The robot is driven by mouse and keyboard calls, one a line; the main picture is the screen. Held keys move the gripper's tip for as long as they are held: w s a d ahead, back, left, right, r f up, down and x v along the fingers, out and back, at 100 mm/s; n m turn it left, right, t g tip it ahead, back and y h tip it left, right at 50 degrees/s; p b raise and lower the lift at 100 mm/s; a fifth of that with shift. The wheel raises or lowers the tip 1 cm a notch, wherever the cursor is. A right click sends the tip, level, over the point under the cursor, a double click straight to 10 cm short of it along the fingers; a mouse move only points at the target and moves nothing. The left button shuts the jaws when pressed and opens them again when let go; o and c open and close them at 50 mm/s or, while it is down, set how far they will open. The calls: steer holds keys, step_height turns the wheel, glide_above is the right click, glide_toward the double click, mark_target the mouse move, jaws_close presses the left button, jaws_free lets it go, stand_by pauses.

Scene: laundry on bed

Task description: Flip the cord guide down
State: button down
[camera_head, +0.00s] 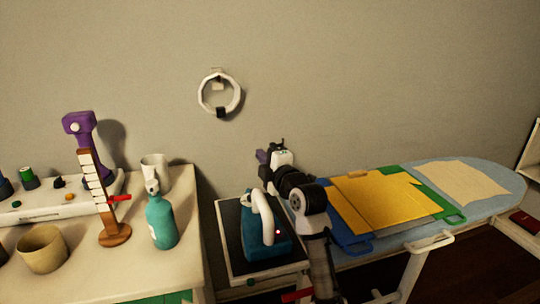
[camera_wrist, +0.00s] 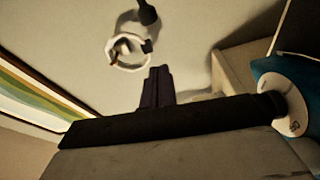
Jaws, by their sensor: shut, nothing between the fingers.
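I cannot tell for sure which part is the cord guide. A teal iron (camera_head: 266,246) with a white handle (camera_head: 266,216) sits on a dark rest (camera_head: 232,240) at the left end of the ironing board. In the wrist view, a teal body (camera_wrist: 264,68) with a white round cap (camera_wrist: 286,98) fills the right side, and a thin pale rod (camera_wrist: 281,27) rises above it. My gripper (camera_head: 262,156) is above and behind the iron, near the wall. Its purple fingers (camera_wrist: 156,88) are shut and empty, apart from the teal body.
A white ring (camera_head: 238,95) with dark clips hangs on the wall; it also shows in the wrist view (camera_wrist: 110,50). The ironing board (camera_head: 482,208) holds yellow cloth (camera_head: 385,205). A teal spray bottle (camera_head: 161,222) stands on the left table (camera_head: 110,275). Wall space around my gripper is clear.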

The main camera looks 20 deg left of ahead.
steer(key=w+p, duration=0.1)
steer(key=w, duration=0.4)
steer(key=shift+w+f+p, duration=0.1)
steer(key=shift+f+p, duration=0.05)
steer(key=shift+p, duration=0.15)
steer(key=shift+w, duration=0.1)
